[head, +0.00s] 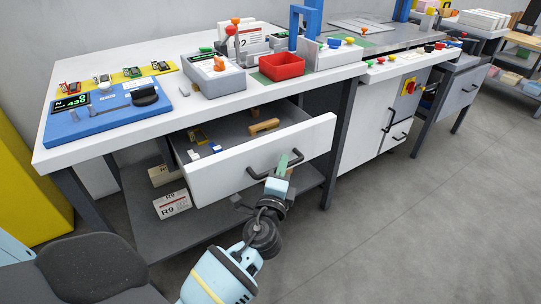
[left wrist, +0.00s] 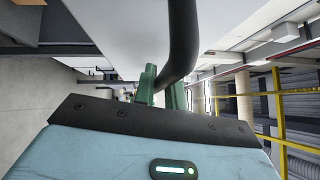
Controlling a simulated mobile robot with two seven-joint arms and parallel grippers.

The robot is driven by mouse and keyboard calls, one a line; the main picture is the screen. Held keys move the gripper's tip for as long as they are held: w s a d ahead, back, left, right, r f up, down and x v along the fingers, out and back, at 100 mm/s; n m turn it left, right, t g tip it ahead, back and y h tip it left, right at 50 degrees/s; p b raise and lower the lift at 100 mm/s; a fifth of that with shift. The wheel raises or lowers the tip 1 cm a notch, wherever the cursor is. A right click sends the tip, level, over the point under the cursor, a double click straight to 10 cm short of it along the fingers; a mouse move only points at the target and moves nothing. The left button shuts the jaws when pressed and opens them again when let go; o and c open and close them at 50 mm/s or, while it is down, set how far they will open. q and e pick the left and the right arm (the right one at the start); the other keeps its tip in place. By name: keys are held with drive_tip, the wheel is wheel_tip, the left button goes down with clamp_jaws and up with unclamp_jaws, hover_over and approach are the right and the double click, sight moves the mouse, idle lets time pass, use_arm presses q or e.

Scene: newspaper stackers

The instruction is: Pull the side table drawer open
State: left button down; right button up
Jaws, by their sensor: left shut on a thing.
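The side table (head: 330,85) has a white top and dark legs. Its white drawer (head: 215,180) is pulled well out, and its grey inside shows from above. A black bar handle (head: 262,175) is fixed to the drawer front. My left gripper (head: 289,160), with green fingers, is at the handle's right part. In the left wrist view the handle (left wrist: 183,42) runs down between the green fingers (left wrist: 163,88), which are shut on it. My right gripper is in neither view.
Small items, including a wooden block (head: 264,126), lie in the drawer. A blue board (head: 115,115), a grey bin (head: 213,80) and a red tray (head: 282,66) stand on the tabletop. Boxes (head: 172,204) sit on the lower shelf. The floor at right is clear.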

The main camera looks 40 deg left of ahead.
use_arm(q)
drive_tip(key=s+d+b, duration=0.1)
drive_tip(key=s+d, duration=0.2)
drive_tip(key=d, duration=0.4)
drive_tip(key=c, duration=1.5)
unclamp_jaws()
drive_tip(key=shift+o, duration=0.2)
drive_tip(key=shift+d, duration=0.1)
drive_tip(key=b+v, duration=0.1)
drive_tip(key=v, duration=0.6)
drive_tip(key=shift+s, duration=0.4)
drive_tip(key=shift+d+f, duration=0.1)
drive_tip(key=shift+f, duration=0.05)
